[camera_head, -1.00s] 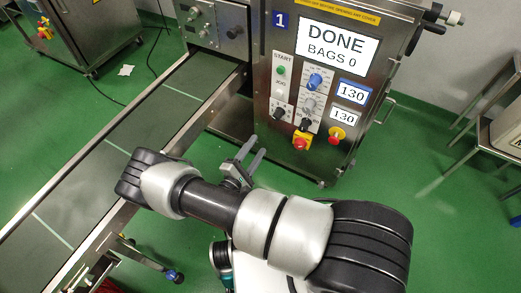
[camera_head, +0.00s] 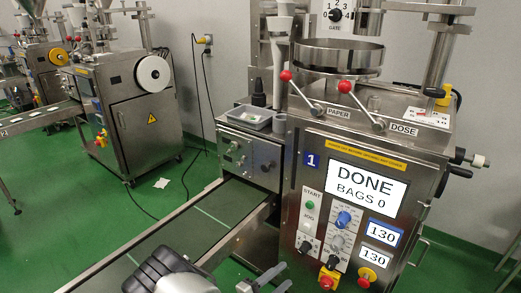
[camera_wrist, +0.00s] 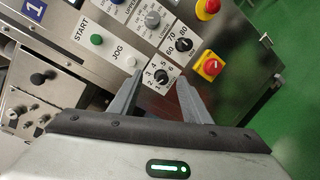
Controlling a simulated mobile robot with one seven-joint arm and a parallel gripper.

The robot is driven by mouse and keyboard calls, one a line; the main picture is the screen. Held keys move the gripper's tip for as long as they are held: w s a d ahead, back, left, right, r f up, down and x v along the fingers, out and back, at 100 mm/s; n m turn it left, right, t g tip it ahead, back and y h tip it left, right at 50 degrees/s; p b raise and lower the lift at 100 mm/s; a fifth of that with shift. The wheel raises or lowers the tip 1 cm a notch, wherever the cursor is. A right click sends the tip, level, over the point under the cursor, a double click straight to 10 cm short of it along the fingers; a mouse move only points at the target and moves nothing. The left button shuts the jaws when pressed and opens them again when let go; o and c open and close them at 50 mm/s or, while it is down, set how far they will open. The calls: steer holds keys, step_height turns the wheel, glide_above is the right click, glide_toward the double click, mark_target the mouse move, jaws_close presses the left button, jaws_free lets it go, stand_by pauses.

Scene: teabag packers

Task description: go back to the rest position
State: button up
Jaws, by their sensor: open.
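My gripper (camera_head: 268,281) shows at the bottom edge of the head view, in front of the packing machine. In the wrist view my gripper (camera_wrist: 155,88) has its two grey fingers apart with nothing between them. The teabag packing machine (camera_head: 300,262) is marked 1, and its screen (camera_head: 367,187) reads DONE, BAGS 0. In the wrist view its front panel (camera_wrist: 135,35) lies beyond the fingers, with a black numbered knob (camera_wrist: 161,77) showing just past the gap. I cannot tell any contact. Most of my arm is below the head view.
A conveyor (camera_head: 170,228) runs from the machine to the lower left. A clear tray (camera_head: 250,118) sits on the machine's side box. Two red-knobbed levers, PAPER (camera_head: 305,93) and DOSE (camera_head: 362,105), stick out on top. Another packer (camera_head: 125,105) stands back left. Green floor (camera_head: 50,210) is open at left.

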steer(key=s+d+r+m+g+y, duration=0.1)
steer(key=s+d+r+m+g, duration=0.2)
steer(key=r, duration=0.5)
steer(key=s+d+r+m+g+y, duration=0.2)
steer(key=r+m+g, duration=0.25)
steer(key=r, duration=0.25)
steer(key=s+d+r+m+g+y, duration=0.1)
steer(key=s+d+r+m+g, duration=0.2)
steer(key=r, duration=0.5)
steer(key=s+r+m+t+y, duration=0.2)
steer(key=s+r+y, duration=0.35)
steer(key=r, duration=0.35)
steer(key=s+r+m+t+y, duration=0.15)
steer(key=s+r+y, duration=0.25)
steer(key=s+r, duration=0.4)
step_height(320, 180, up, 28)
steer(key=t+p, duration=0.1)
steer(key=p, duration=2.5)
steer(key=shift+w+a+f+p, duration=0.25)
steer(key=shift+w+a+p, duration=0.05)
steer(key=shift+w+a, duration=0.1)
